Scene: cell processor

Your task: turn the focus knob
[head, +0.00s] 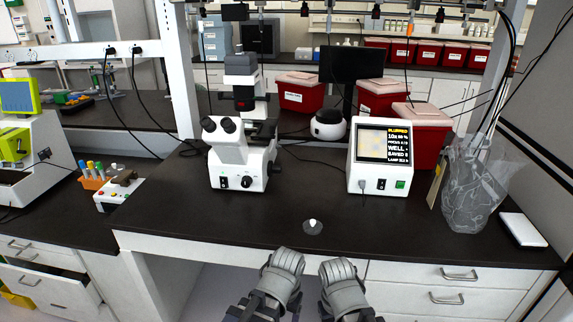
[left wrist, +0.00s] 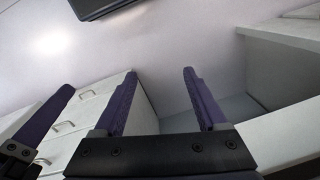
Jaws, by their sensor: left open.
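A white microscope (head: 240,150) stands on the dark bench, left of the middle in the head view. A black round knob (head: 247,182) is on its base front, and a dark knob (head: 275,167) shows at its right side. A small white-topped knob on a dark disc (head: 312,226) sits near the bench's front edge. I cannot tell which is the focus knob. My left gripper (left wrist: 159,74) is open and empty in the left wrist view, away from these knobs. Part of another purple finger, likely my right gripper's (left wrist: 40,120), shows at the left edge.
A white monitor box (head: 380,156) reads "BLURRED". Red bins (head: 425,135), a dark round-topped device (head: 329,126) and a clear bag (head: 468,190) stand around it. A tube rack (head: 92,180) is at left. The front middle bench (head: 200,225) is mostly clear.

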